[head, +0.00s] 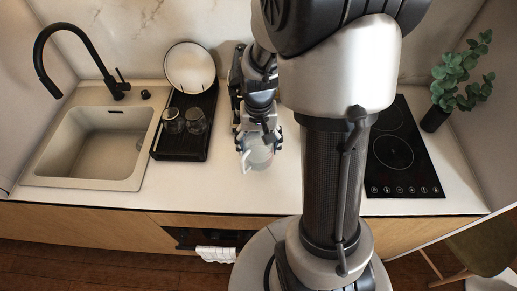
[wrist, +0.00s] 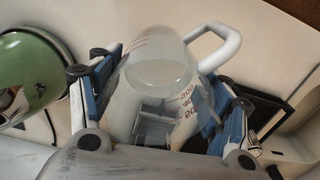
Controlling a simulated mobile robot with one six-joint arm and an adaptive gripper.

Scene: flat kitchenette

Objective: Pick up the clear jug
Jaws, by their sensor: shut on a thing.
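The clear jug (head: 259,158) is over the middle of the counter in the head view, with its pale handle at the left. In the wrist view the jug (wrist: 158,75) shows red measuring marks, and its white handle is at the upper right. My gripper (head: 257,142) is shut on the jug, with a blue-padded finger on either side of its wall. I cannot tell whether the jug's base touches the counter. My gripper hides part of the jug in both views.
A black drying rack (head: 183,143) holds a white plate (head: 190,67) and two glasses (head: 184,121), left of the jug. A sink (head: 95,145) with a black tap is farther left. A black hob (head: 401,150) and a plant (head: 460,75) are right. A green rounded thing (wrist: 30,65) shows in the wrist view.

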